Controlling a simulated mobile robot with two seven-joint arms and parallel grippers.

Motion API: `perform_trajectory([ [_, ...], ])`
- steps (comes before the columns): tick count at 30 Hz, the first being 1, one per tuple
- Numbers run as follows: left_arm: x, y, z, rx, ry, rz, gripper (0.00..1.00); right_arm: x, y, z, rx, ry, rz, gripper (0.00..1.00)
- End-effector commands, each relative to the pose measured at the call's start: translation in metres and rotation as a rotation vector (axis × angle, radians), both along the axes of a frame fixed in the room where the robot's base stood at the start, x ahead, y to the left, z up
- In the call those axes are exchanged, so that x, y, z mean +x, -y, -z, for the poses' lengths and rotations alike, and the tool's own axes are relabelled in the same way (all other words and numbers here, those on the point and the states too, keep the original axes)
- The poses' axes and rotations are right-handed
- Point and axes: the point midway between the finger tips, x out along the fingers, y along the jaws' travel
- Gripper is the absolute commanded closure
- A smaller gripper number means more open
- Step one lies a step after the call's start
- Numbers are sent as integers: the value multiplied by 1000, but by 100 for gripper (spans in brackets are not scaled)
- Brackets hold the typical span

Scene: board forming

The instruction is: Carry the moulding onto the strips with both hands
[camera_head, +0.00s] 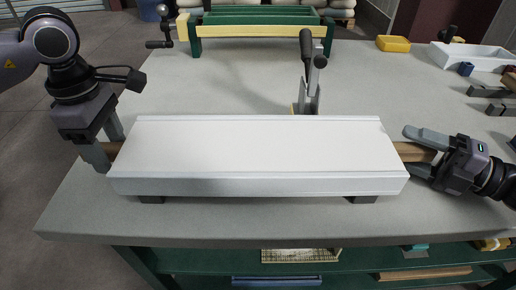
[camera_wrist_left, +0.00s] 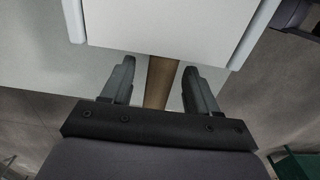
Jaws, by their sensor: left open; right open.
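The white moulding (camera_head: 258,150) is a long board with raised long edges, lying level across the front of the bench. Wooden ends stick out beyond it at the left and the right (camera_head: 415,152). Dark strips (camera_head: 361,199) show under its front edge near each end. My left gripper (camera_head: 108,160) is open at the left wooden end; in the left wrist view its fingers (camera_wrist_left: 155,85) stand apart on either side of the wood (camera_wrist_left: 160,80). My right gripper (camera_head: 420,152) is open, with its fingers around the right wooden end. The moulding's underside is hidden.
A toggle clamp (camera_head: 310,75) stands right behind the moulding's middle. A green and yellow frame (camera_head: 255,28) is at the back of the grey bench (camera_head: 220,75). A yellow block (camera_head: 393,44), a white tray (camera_head: 470,55) and dark bars (camera_head: 488,91) lie at the right.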

Motion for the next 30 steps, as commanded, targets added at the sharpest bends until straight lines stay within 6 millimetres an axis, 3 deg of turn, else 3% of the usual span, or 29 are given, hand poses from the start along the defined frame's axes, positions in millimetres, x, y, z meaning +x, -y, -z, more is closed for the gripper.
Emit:
perform_trajectory([
  [5, 0, 0, 0, 0, 0, 0, 44, 0, 0, 0, 0, 0, 0, 46],
  [10, 0, 0, 0, 0, -1, -1, 99, 0, 0, 0, 0, 0, 0, 100],
  [30, 0, 0, 0, 1, 0, -1, 100, 0, 1, 0, 0, 0, 0, 100],
])
